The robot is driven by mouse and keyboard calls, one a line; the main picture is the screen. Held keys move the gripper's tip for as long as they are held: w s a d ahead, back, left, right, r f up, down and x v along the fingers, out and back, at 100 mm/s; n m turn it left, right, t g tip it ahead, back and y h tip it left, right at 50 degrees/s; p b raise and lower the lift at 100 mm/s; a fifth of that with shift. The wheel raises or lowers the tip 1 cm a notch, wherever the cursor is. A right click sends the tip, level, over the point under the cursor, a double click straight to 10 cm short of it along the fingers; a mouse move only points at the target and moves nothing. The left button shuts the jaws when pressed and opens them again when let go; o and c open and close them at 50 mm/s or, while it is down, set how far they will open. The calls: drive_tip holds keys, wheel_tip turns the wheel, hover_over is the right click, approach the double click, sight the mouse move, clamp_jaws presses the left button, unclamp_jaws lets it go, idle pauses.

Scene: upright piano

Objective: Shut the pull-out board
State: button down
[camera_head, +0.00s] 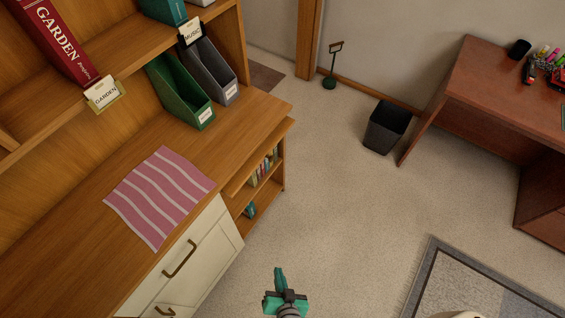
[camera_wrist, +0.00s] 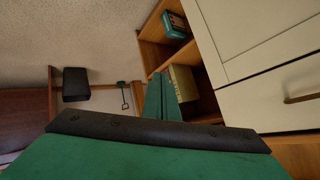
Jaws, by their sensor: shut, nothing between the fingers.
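The pull-out board (camera_head: 243,180) appears as a thin wooden slab just under the right end of the wooden counter, above the open shelves, in the head view. It seems to stick out a little past the front there; how far is hard to tell. In the wrist view I cannot pick it out; my gripper's body covers much of the lower picture. My gripper (camera_head: 279,272), with teal fingers, is shut and empty. It is in front of the cabinet, to the right of and nearer than the board, apart from it. Its fingers (camera_wrist: 163,98) point toward the open shelves in the wrist view.
White drawer fronts (camera_head: 205,245) with bronze handles are left of my gripper. The counter holds a striped pink cloth (camera_head: 160,195) and file holders (camera_head: 180,95). A dark bin (camera_head: 386,127) stands by the reddish desk (camera_head: 485,90). A rug (camera_head: 470,285) lies at lower right; carpet between is clear.

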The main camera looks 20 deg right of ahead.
drive_tip(key=w+d+f+m+g+y, duration=0.1)
drive_tip(key=w+d+f+m+y, duration=0.2)
drive_tip(key=w+f, duration=0.6)
drive_tip(key=w+d+r+m+y, duration=0.2)
drive_tip(key=w+d+y, duration=0.1)
drive_tip(key=w, duration=0.5)
drive_tip(key=w+d+r+n+t+y, duration=0.15)
drive_tip(key=w+d+r+y, duration=0.25)
drive_tip(key=d+r, duration=0.45)
drive_tip(key=w+d+r+t+y, duration=0.3)
drive_tip(key=d+r, duration=0.4)
drive_tip(key=r, duration=0.3)
drive_tip(key=x, duration=1.4)
drive_tip(key=shift+r, duration=0.1)
